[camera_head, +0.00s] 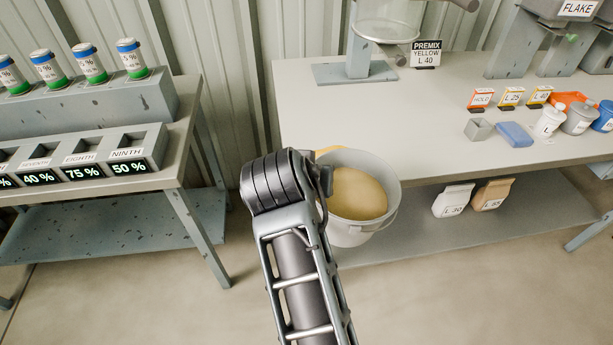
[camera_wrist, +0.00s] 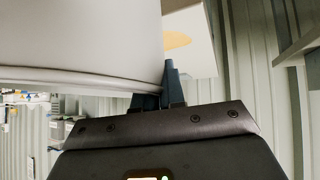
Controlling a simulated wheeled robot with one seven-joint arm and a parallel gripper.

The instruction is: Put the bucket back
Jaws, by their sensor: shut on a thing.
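A white bucket (camera_head: 347,236) holds a mound of yellow material (camera_head: 356,192). It is at the front edge of the right table, seemingly raised in front of it. In the wrist view the bucket's pale wall (camera_wrist: 80,40) fills the upper left. My gripper (camera_wrist: 158,93) is shut on the bucket at its rim, with the dark fingers at the rim line. The bucket looks nearly upright.
The right table (camera_head: 430,110) carries a stand (camera_head: 355,70) with a clear vessel, a PREMIX YELLOW sign (camera_head: 426,54), a blue block (camera_head: 514,134) and several small containers. A yellow patch (camera_wrist: 178,40) shows on the table beside the bucket. Two bags stand on the lower shelf (camera_head: 410,230). A left bench (camera_head: 185,150) holds cans.

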